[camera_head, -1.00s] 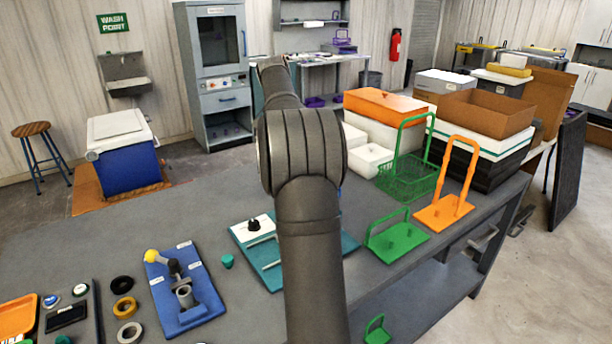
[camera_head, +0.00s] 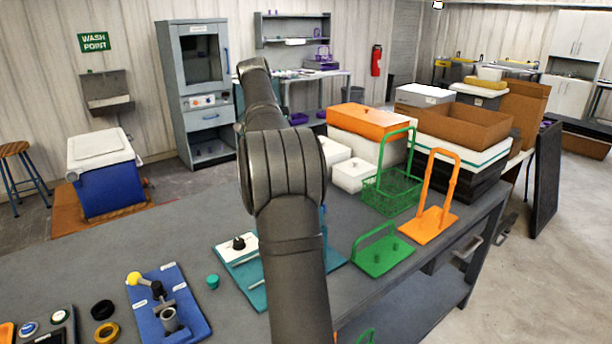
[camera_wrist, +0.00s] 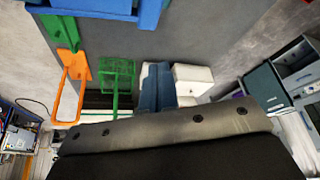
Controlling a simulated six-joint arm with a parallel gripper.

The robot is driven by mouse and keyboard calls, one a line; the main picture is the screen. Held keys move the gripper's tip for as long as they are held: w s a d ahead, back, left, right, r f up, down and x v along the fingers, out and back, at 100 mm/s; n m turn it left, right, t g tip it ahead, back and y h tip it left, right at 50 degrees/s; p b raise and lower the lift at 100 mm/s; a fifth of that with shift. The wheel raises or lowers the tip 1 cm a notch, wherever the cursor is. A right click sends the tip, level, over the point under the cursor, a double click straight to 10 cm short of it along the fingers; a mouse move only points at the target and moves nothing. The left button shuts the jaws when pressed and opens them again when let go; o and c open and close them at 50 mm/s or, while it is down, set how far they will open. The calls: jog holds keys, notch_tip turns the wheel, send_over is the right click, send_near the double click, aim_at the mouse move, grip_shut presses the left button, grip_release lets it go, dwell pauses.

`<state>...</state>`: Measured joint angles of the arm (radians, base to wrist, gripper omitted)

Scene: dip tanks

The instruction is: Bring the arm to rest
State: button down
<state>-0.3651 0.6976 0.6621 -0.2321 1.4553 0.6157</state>
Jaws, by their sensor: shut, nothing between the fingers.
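My arm rises through the middle of the head view, bent at a dark grey joint, above the grey bench (camera_head: 130,235). In the head view my gripper is mostly hidden behind the arm. In the wrist view my gripper (camera_wrist: 158,86) shows as two blue-grey fingers side by side, shut with nothing between them. In that view they appear between a green wire basket (camera_wrist: 117,80) and white boxes (camera_wrist: 192,82); I cannot tell the distance. An orange handled plate (camera_wrist: 72,68) is farther left there.
On the bench stand a blue fixture (camera_head: 168,308), a teal plate (camera_head: 252,285), a green handled plate (camera_head: 382,256), the orange handled plate (camera_head: 428,225) and the green basket (camera_head: 392,190). An orange-lidded box (camera_head: 367,120) and cardboard boxes (camera_head: 460,124) stand behind. The bench's left middle is clear.

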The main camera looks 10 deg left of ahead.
notch_tip(320, 180, down, 9)
jog(key=shift+r, duration=0.1)
dwell(0.3)
jog(key=shift+f, duration=1.2)
dwell(0.7)
dwell(0.4)
